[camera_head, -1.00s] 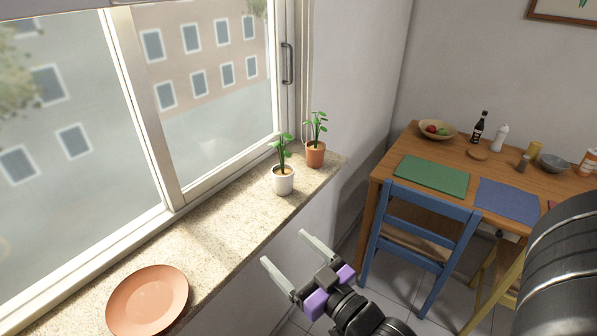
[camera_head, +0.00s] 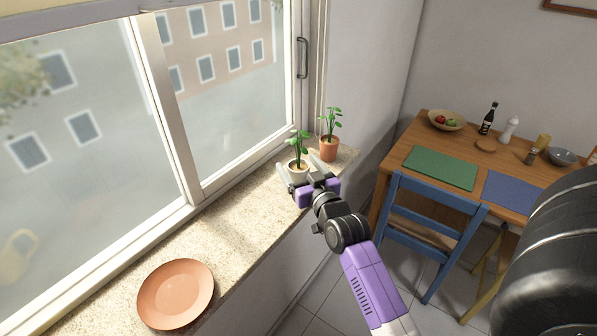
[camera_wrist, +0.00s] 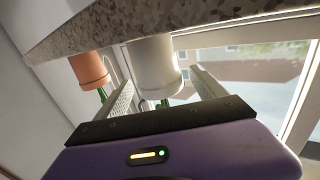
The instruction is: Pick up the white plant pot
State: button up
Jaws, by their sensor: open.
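The white plant pot (camera_head: 298,176) holds a green plant and stands on the stone window sill (camera_head: 232,214). My gripper (camera_head: 297,180) is at the pot, its body hiding the pot's lower part in the head view. In the wrist view, which appears upside down, the white pot (camera_wrist: 154,66) shows between the two fingers of my open gripper (camera_wrist: 160,88). The fingers are on either side of the pot; I cannot tell whether either touches it.
A terracotta pot (camera_head: 329,149) with a plant stands close behind the white pot, to its right. A terracotta plate (camera_head: 176,294) lies nearer on the sill. The window (camera_head: 225,90) borders the sill. A blue chair (camera_head: 432,232) and wooden table (camera_head: 440,142) stand at right.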

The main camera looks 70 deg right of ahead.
jog(key=shift+x, duration=1.5)
jog(key=shift+r, duration=0.1)
jog(key=c, duration=1.6)
